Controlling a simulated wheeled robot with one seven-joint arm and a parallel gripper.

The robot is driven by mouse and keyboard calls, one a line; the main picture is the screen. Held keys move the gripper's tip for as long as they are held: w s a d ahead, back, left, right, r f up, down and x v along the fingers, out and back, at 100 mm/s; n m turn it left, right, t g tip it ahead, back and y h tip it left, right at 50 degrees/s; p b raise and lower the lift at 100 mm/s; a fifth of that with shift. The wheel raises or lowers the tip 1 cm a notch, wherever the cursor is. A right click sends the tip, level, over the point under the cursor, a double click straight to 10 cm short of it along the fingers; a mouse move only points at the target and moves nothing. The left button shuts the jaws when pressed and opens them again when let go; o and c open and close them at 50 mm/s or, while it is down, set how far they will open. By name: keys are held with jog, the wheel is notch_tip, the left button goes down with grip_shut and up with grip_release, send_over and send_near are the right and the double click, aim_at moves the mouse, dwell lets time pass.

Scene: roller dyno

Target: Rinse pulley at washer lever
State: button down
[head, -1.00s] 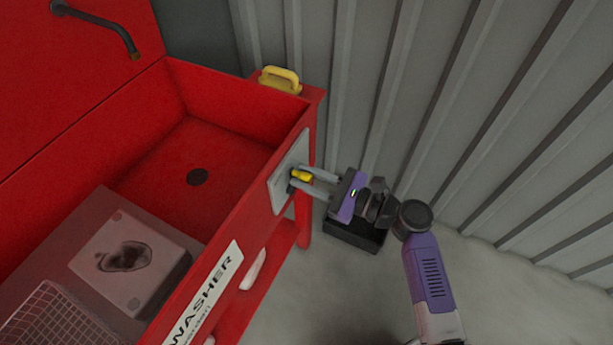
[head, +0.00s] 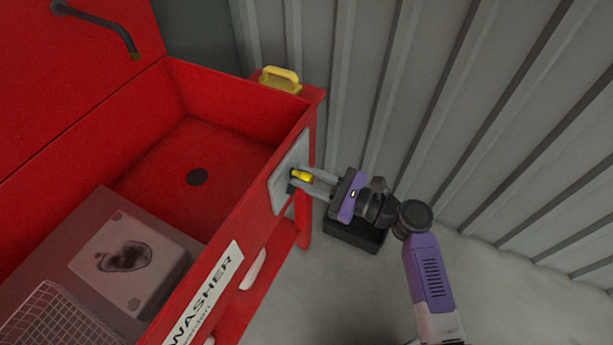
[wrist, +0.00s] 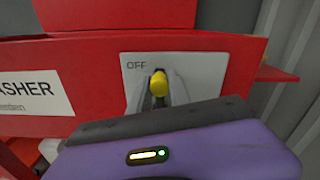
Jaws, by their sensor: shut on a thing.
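The red washer (head: 215,125) fills the left of the head view, with its basin open and a dark drain in the floor. On its side, a grey plate (wrist: 205,68) marked OFF carries a lever with a yellow handle (head: 302,177). The handle also shows in the wrist view (wrist: 159,84). My gripper (head: 307,180) is at the plate, its grey fingers shut on the yellow handle from both sides. A dark spout (head: 100,22) hangs over the back of the basin. I cannot make out a pulley in either view.
A grey block (head: 165,260) with a dark patch and a wire basket (head: 50,315) are at the basin's lower left. A black box (head: 352,236) stands on the floor under my gripper, near the corrugated wall (head: 450,130).

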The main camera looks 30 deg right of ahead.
jog(key=shift+d, duration=0.1)
dwell(0.5)
jog(key=shift+w+d+r+m+p, duration=0.25)
jog(key=shift+m+p, duration=0.35)
jog(key=shift+p, duration=0.55)
jog(key=shift+w+d+f+m+p, duration=0.15)
jog(key=shift+d+m+p, duration=0.25)
jog(key=shift+m+p, duration=0.4)
jog(key=shift+w+d+f+m+p, duration=0.2)
jog(key=shift+f+m+p, duration=0.1)
jog(key=shift+p, duration=0.1)
jog(key=c, duration=1.2)
grip_release()
